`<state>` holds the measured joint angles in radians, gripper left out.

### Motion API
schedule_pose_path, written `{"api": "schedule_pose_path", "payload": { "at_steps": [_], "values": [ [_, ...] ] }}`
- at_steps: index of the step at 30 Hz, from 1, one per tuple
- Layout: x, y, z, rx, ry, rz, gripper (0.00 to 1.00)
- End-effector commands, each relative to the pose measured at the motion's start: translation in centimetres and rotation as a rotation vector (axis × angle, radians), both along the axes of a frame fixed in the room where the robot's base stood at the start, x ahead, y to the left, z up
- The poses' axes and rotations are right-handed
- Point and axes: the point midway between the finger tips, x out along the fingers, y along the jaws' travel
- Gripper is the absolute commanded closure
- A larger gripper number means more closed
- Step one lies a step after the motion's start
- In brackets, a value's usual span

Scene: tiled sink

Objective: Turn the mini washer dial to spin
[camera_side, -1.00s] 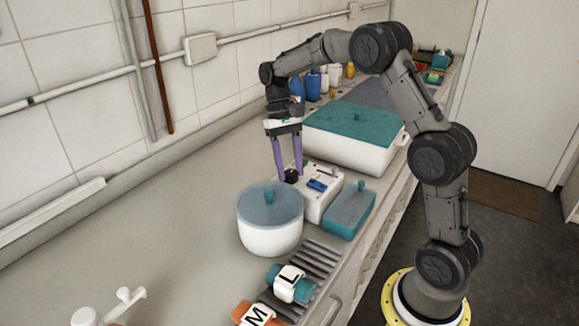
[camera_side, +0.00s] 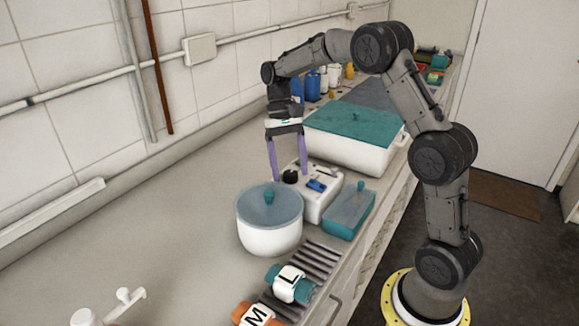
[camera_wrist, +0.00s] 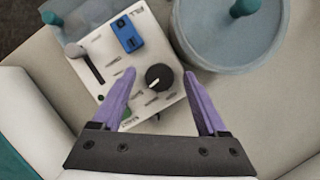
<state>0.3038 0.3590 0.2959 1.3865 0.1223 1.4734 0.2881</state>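The mini washer is a white box (camera_side: 318,206) on the counter; in the wrist view its top panel (camera_wrist: 108,45) carries a black round dial (camera_wrist: 159,77). The dial's white mark points to the lower left, toward small labels too blurred to read. My gripper (camera_side: 291,177) has two purple fingers and is open. In the wrist view its fingertips (camera_wrist: 160,74) lie on either side of the dial, with a gap at each side.
A white pot with a blue-grey lid (camera_side: 270,220) stands close to the washer, and a teal lidded box (camera_side: 348,210) is at its right. A large white tub with a teal lid (camera_side: 355,150) is behind. The counter (camera_side: 160,225) at left is clear.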

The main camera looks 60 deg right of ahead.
Motion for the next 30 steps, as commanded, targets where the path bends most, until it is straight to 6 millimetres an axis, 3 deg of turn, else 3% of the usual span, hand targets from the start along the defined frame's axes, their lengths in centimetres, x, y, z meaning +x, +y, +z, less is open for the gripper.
{"api": "schedule_pose_path", "payload": {
  "at_steps": [5,10,22,30],
  "values": [
    [0.0,0.0,0.1,0.001,0.001,0.001,0.24],
    [0.6,-0.4,1.4,-0.001,-0.001,0.0,0.24],
    [3.2,-2.3,9.1,-0.001,-0.003,0.001,0.24],
    [4.1,-3.0,12.1,-0.001,-0.001,0.0,0.24]
  ]
}}
